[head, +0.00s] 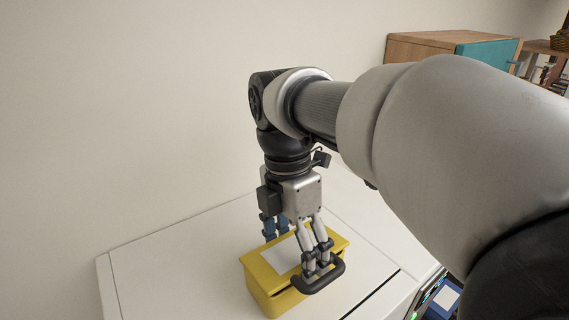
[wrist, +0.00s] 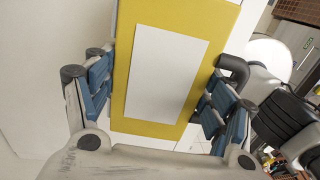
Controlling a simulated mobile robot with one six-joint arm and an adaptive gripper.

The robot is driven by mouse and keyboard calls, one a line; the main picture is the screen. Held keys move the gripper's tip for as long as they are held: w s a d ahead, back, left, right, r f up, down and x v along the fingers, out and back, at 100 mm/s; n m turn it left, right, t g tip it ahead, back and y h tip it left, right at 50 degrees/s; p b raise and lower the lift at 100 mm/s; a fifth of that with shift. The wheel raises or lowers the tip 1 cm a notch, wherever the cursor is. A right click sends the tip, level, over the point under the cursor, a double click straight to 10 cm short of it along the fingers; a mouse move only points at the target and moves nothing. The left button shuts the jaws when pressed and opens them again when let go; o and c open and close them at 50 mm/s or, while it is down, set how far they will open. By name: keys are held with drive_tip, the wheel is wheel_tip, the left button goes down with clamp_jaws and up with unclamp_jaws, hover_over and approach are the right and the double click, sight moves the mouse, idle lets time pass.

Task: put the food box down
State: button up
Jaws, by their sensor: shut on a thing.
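The yellow food box (head: 263,293) has a white panel on its lid and a dark handle (head: 322,280) on its near right side. My gripper (head: 296,250) points down over the box, with its fingers closed on opposite sides of it. In the wrist view the food box (wrist: 190,28) fills the middle between my blue-padded fingers. The box looks level over the white top (head: 150,270). Its underside is hidden, so I cannot tell whether it touches the top or hangs just above it.
The white top is bare to the left of the box, with a pale wall behind. A dark slit (head: 372,294) runs across it at right. Beyond its right edge, a blue object with a white panel (head: 443,300) sits lower. A wooden cabinet with a teal front (head: 487,53) stands far back.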

drive_tip(key=shift+f, duration=0.15)
drive_tip(key=o, duration=2)
drive_tip(key=shift+o, duration=0.2)
wheel_tip(320, 180, up, 12)
drive_tip(key=w+p, duration=0.1)
drive_tip(key=s+d+f+m+t, duration=0.3)
drive_tip(key=s+d+f+m, duration=0.2)
drive_tip(key=m, duration=0.7)
drive_tip(key=s+d+f+m+t, duration=0.3)
drive_tip(key=s+d+f+m, duration=0.3)
drive_tip(key=s+f+m, duration=0.2)
wheel_tip(320, 180, down, 2)
drive_tip(key=m, duration=0.4)
drive_tip(key=shift+s+d+f+m+y, duration=0.15)
drive_tip(key=shift+s+f+m+y, duration=0.1)
drive_tip(key=shift+s+m+y, duration=0.15)
